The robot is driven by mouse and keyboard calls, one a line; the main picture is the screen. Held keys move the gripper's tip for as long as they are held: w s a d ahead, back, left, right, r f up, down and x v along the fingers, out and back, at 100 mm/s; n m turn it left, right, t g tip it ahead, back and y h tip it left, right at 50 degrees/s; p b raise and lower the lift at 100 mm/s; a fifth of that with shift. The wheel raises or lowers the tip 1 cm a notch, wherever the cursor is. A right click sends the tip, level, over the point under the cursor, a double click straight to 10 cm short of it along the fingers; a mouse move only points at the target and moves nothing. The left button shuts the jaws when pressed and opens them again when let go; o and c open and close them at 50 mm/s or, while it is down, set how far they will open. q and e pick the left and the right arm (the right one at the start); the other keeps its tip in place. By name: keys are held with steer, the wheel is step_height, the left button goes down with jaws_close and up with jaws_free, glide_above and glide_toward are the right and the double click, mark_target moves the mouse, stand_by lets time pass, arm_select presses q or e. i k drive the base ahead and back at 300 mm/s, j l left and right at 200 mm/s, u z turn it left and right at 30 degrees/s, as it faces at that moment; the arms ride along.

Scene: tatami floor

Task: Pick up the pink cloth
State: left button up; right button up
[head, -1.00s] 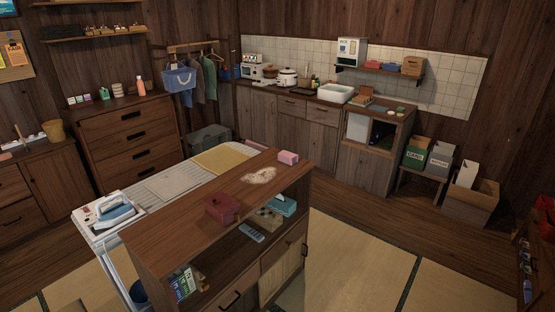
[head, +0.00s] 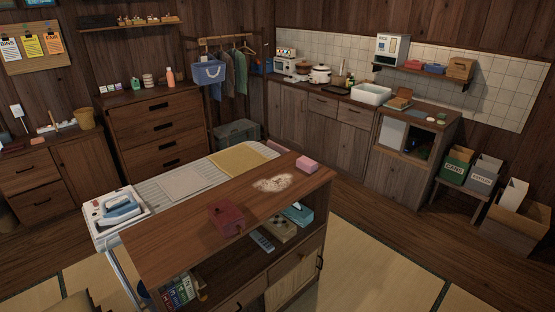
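A small pink folded block (head: 307,164), which looks like the pink cloth, lies on the wooden top of the low cabinet (head: 165,246), near its far right corner. A pale, powdery patch (head: 272,183) is on the same top, just left of and nearer than the pink block. Another thin pinkish thing (head: 276,147) shows at the far end of the ironing board, too small to tell what it is. Neither of my grippers is in view.
A dark red box (head: 226,217) stands on the cabinet top. The ironing board (head: 185,183), with an iron (head: 119,207) on it, runs behind the cabinet. Cabinet shelves hold a remote (head: 262,241) and a tissue box (head: 298,213). Tatami floor right of the cabinet is clear.

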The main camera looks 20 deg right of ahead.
mark_target(306, 164)
steer(key=i+l+u, duration=0.15)
steer(key=l, duration=0.15)
steer(key=i+l+u, duration=0.2)
steer(key=l, duration=0.15)
steer(key=l+u, duration=0.15)
steer(key=l, duration=0.2)
steer(key=i+l+u, duration=0.1)
steer(key=l, duration=0.4)
steer(key=i+l+u, duration=0.15)
steer(key=l, duration=0.4)
steer(key=i+l, duration=0.1)
steer(key=l, duration=0.65)
steer(key=i+l, duration=0.1)
steer(key=l, duration=0.65)
steer(key=i+l, duration=0.1)
steer(key=l, duration=0.7)
steer(key=i+l+u, duration=0.1)
steer(key=l, duration=0.65)
